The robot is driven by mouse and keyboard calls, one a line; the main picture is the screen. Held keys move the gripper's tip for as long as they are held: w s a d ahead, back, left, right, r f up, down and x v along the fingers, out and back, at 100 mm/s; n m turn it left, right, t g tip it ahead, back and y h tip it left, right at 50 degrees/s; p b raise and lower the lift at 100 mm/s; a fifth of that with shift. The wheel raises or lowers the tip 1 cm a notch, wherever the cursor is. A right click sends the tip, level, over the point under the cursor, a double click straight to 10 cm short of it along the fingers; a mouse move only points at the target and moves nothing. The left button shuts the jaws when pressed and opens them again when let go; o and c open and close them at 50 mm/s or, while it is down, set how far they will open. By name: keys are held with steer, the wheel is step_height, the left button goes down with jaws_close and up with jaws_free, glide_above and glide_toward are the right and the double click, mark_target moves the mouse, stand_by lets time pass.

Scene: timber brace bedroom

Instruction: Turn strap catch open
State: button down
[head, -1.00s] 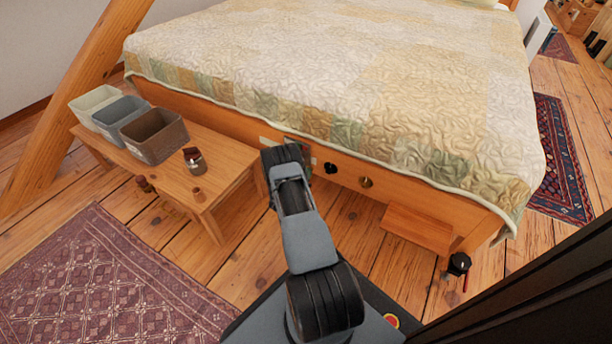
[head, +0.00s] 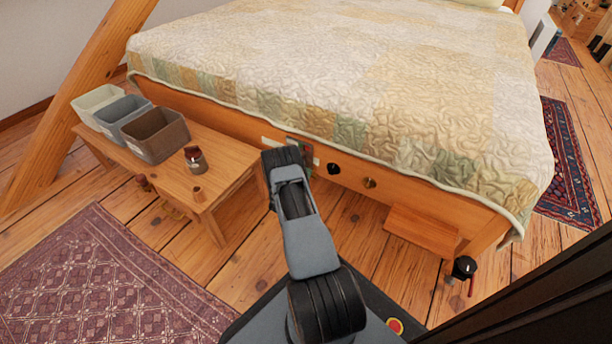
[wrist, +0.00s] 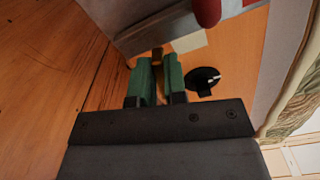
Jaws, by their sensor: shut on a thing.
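In the wrist view my gripper (wrist: 161,75) has green fingers close together. A small brownish, brass-like piece (wrist: 157,54) shows between their tips; it looks like the strap catch, and most of it is hidden by the fingers. How far it is turned cannot be told. A black round knob (wrist: 204,80) with a white mark sits just right of the fingers, apart from them.
The rail also carries a black knob (head: 334,169) and a brass knob (head: 369,183). A red rounded part (wrist: 207,10) is close above the fingers in the wrist view. A low wooden bench (head: 225,165) with bins stands left of my arm. A wooden step (head: 422,231) is at right.

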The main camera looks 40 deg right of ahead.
steer(key=shift+f+n, duration=0.1)
steer(key=shift+n, duration=0.6)
steer(key=c, duration=1.2)
jaws_free()
steer(key=shift+o, duration=0.2)
steer(key=p+v, duration=0.4)
steer(key=v, duration=1)
steer(key=shift+p, duration=0.4)
steer(key=shift+d, duration=0.1)
